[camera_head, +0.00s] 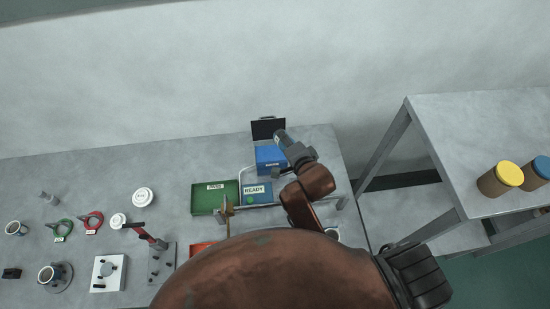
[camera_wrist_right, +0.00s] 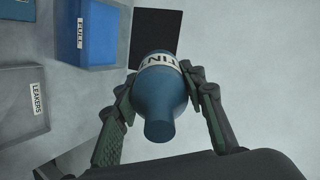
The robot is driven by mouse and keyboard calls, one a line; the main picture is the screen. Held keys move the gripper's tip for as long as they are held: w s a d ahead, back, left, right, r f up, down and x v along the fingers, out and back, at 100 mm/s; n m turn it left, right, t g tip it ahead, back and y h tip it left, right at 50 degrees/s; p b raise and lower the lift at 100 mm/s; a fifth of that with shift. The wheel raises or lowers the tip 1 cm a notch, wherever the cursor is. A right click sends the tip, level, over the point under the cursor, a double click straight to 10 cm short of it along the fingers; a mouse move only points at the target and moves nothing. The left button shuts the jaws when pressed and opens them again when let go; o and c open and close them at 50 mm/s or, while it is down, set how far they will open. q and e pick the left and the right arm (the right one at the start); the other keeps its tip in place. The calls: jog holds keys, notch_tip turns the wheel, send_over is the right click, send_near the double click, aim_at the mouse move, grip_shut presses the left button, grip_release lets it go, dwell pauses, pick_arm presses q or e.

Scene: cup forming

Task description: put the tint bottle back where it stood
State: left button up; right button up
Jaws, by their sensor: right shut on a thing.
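The tint bottle (camera_wrist_right: 160,95) is blue with a white label band, only partly readable. It is between the two dark fingers of my right gripper (camera_wrist_right: 168,84), which is shut on it. In the right wrist view a black square (camera_wrist_right: 155,36) lies beyond the bottle, and the bottle overlaps its lower edge. Whether the bottle touches any surface cannot be told. In the head view my right arm reaches up over the back right of the bench, near the black square (camera_head: 267,128). My left gripper is not in view.
A blue bin (camera_head: 270,158) stands beside the black square. A grey bin labelled LEAKERS (camera_wrist_right: 20,108) is at the wrist view's left. A green tray (camera_head: 208,199) and a blue READY tray (camera_head: 257,194) lie nearby.

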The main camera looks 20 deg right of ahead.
jog(key=shift+w+a+f+n+g+y+p, duration=0.1)
jog(key=shift+a+f+n+g+y+p, duration=0.25)
jog(key=shift+p, duration=0.15)
jog(key=s+d+f+n+g+p, duration=0.8)
jog(key=d+n+g+p, duration=0.1)
jog(key=g+p, duration=0.15)
jog(key=shift+g, duration=0.4)
jog(key=w+d+f, duration=0.2)
jog(key=w+f, duration=0.1)
jog(key=w+d+f, duration=0.3)
jog(key=w, duration=0.1)
jog(key=w+d+f, duration=0.2)
jog(key=w+f, duration=0.1)
jog(key=w, duration=0.1)
jog(key=shift+w+d+f, duration=0.1)
jog(key=shift+w+d, duration=0.05)
jog(key=shift+w, duration=0.05)
jog(key=shift+w+d+f, duration=0.1)
jog(key=shift+f, duration=0.1)
jog(key=shift+w+d+f, duration=0.1)
jog(key=shift+f, duration=1.6)
